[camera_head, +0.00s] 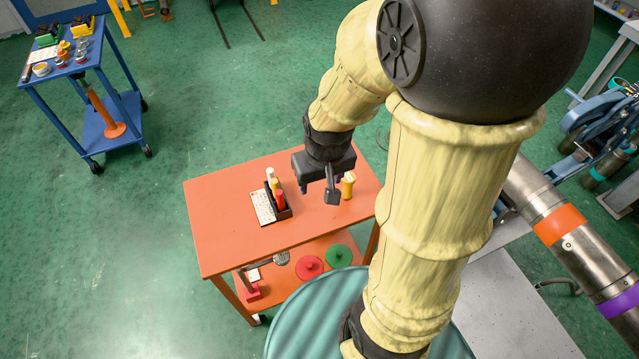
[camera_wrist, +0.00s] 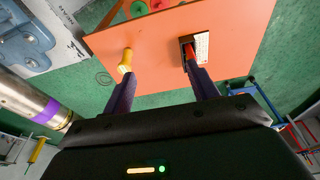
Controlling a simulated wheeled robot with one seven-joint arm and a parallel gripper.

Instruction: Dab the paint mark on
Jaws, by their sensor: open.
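A dark holder (camera_head: 285,213) on the orange table carries upright sticks with white, yellow and red (camera_head: 280,199) tops; they look like paint markers. In the wrist view the holder (camera_wrist: 183,41) is near the right finger, with the red top (camera_wrist: 190,52) just beyond its tip. A yellow-handled tool (camera_head: 348,186) stands apart on the table; it shows in the wrist view (camera_wrist: 125,60) beyond the left finger. My gripper (camera_head: 318,188) is open and empty above the table, its purple fingers spread (camera_wrist: 160,80). A steel pipe (camera_head: 525,185) has an orange band (camera_head: 559,224) and a purple band (camera_head: 621,301). I cannot make out a separate paint mark.
A white printed card (camera_head: 263,207) lies beside the holder. Red (camera_head: 309,267) and green (camera_head: 338,256) discs sit on the lower shelf. A teal ribbed drum top (camera_head: 310,315) is in front. A blue cart (camera_head: 85,75) stands far left. Green floor is open at left.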

